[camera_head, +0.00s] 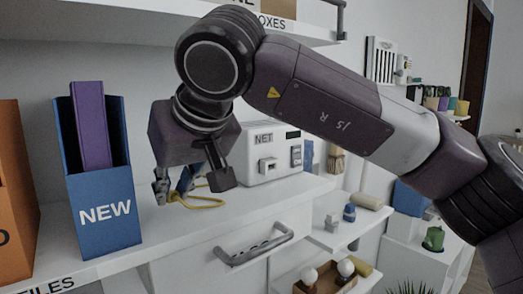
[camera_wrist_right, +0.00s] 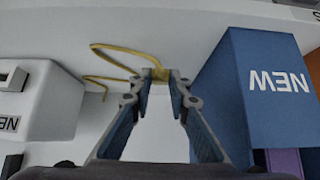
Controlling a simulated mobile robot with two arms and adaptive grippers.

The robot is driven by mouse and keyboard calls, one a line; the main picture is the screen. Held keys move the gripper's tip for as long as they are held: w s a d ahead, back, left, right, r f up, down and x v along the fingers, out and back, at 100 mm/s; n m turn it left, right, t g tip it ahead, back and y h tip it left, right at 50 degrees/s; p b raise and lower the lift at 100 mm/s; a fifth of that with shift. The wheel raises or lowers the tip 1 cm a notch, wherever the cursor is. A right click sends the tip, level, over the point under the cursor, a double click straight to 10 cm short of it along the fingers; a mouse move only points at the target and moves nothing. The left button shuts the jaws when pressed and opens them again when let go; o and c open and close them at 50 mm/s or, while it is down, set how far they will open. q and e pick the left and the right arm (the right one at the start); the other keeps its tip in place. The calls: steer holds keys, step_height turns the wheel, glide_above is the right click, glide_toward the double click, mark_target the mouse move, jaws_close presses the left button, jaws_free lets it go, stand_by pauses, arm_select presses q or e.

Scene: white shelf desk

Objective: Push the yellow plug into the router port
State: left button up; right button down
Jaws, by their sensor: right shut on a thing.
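The white router box (camera_head: 258,178) marked NET stands on the white shelf desk, with a port (camera_head: 268,165) on its front face. The box also shows at the left edge of the right wrist view (camera_wrist_right: 55,100), with a port (camera_wrist_right: 14,79) there. My right gripper (camera_head: 172,190) is left of the router and apart from it. In the right wrist view its fingers (camera_wrist_right: 160,84) are closed on the yellow plug (camera_wrist_right: 160,74), which they partly hide. The plug's yellow cable (camera_head: 205,205) loops over the desk towards the router. My left gripper is not in view.
A blue file box (camera_head: 106,235) marked NEW, holding a purple folder (camera_head: 90,125), stands left of my right gripper. An orange file box (camera_head: 15,180) is further left. A drawer handle (camera_head: 250,248) sits below the desk edge. The desk between blue box and router is mostly clear.

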mark_target(175, 194)
steer(key=shift+f+v, duration=0.2)
steer(key=shift+v, duration=1.4)
steer(key=shift+s+d+f, duration=0.1)
steer(key=shift+d, duration=0.05)
